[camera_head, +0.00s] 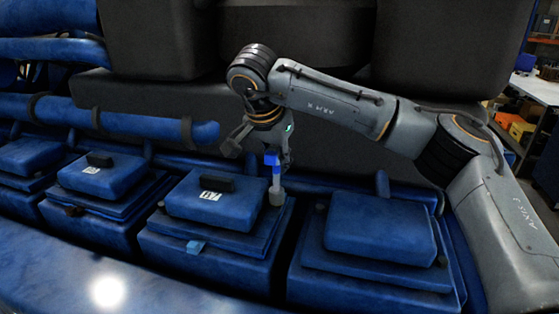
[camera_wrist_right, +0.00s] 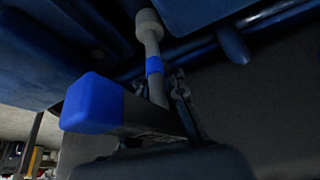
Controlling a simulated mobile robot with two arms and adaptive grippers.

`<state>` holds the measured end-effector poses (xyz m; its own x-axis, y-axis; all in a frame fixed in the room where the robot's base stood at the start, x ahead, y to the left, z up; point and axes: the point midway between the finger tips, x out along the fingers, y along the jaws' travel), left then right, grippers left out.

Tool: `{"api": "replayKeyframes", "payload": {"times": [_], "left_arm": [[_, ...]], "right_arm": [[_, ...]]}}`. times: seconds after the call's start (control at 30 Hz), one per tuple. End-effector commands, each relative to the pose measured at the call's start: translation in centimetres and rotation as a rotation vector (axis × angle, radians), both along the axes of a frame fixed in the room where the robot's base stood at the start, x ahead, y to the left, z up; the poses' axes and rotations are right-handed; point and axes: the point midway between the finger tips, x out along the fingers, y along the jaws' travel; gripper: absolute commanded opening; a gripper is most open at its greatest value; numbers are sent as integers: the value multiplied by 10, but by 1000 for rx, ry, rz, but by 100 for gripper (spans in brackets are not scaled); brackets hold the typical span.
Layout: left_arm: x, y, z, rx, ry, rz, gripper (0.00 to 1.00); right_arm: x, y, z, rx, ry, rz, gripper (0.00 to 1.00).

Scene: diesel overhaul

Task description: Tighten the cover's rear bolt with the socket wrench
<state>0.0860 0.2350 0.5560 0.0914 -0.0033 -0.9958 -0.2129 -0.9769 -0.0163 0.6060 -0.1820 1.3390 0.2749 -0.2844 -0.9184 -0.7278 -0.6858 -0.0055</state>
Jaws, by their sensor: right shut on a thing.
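My right gripper (camera_head: 279,147) is shut on the socket wrench (camera_head: 277,178), which has a blue grip part and a grey shaft. The wrench hangs roughly upright, its grey socket end down beside the right rear edge of the blue cover marked 07 (camera_head: 240,206). The rear bolt is not visible; the socket hides that spot, and I cannot tell whether the socket is seated. In the right wrist view the wrench shaft (camera_wrist_right: 152,43) runs from the gripper fingers (camera_wrist_right: 170,92) to the socket, with a blue block on its handle. My left gripper is not in view.
Similar blue covers stand in a row, one on the right (camera_head: 378,229) and others on the left (camera_head: 103,181). A light blue piece (camera_head: 195,246) sits at the marked cover's front. A blue pipe (camera_head: 140,123) and dark engine blocks rise behind. Shelves stand far right.

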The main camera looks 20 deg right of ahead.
Motion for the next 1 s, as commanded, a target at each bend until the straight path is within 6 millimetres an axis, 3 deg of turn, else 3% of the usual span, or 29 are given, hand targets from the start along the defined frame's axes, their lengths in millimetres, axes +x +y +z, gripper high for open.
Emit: {"api": "replayKeyframes", "payload": {"times": [0.27,0.47,0.5,0.73,1.0], "left_arm": [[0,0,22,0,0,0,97],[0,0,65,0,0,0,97],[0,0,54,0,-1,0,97],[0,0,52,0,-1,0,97],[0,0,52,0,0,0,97]], "right_arm": [[-5,1,4,-3,2,-436,0],[-10,1,9,-4,4,-779,0],[-10,1,1,-2,0,-859,0],[-16,0,-1,2,-1,-1295,0],[-18,0,-2,3,1,-1428,0]]}}
